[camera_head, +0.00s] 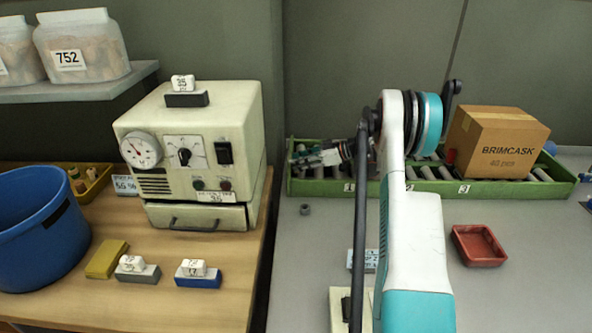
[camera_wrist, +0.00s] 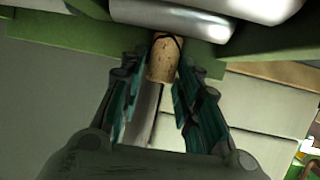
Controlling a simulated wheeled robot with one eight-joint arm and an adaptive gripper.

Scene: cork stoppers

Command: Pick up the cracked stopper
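A tan cork stopper (camera_wrist: 161,62) with a dark line across its far end sits between the fingertips of my gripper (camera_wrist: 165,75) in the wrist view. The dark line looks like a crack. The two teal-padded fingers lie close along both sides of the cork. I cannot tell whether both pads touch it. The cork shows in front of a green rail and metal rollers. In the head view my gripper (camera_head: 332,154) is over the left part of the green roller tray (camera_head: 325,189), and the cork there cannot be made out.
A cardboard box (camera_head: 498,143) stands on the tray's right part. A red dish (camera_head: 479,246) and a small dark ring-like piece (camera_head: 305,209) lie on the grey bench. On the left are a cream machine (camera_head: 190,150), a blue bucket (camera_head: 40,230) and a yellow tray of stoppers (camera_head: 95,188).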

